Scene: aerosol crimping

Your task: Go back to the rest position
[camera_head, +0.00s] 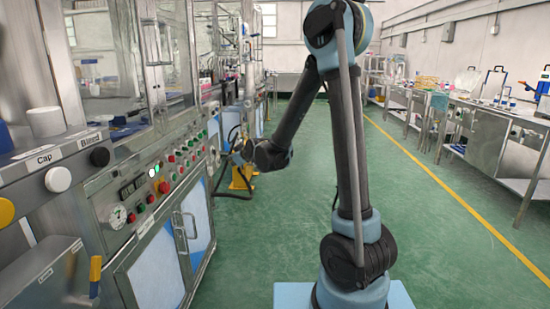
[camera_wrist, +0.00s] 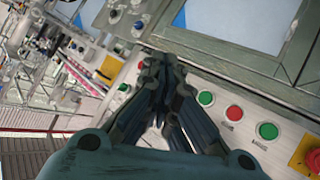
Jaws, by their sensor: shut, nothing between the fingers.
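My arm stands in the middle of the head view, with its forearm reaching down and left toward the control panel (camera_head: 163,185) of the machine. My gripper (camera_head: 236,160) is at the end of that forearm, close to the front of the machine. In the wrist view my gripper (camera_wrist: 158,62) has its dark fingers together, with nothing between them. Behind the fingers the wrist view shows the panel with green buttons (camera_wrist: 267,131) and a red button (camera_wrist: 234,112). I cannot tell whether the fingertips touch the panel.
The machine's cabinet (camera_head: 180,245) runs along the left. Workbenches (camera_head: 490,125) line the right. The green floor (camera_head: 430,220) between is clear. A yellow object (camera_head: 243,176) stands behind the gripper.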

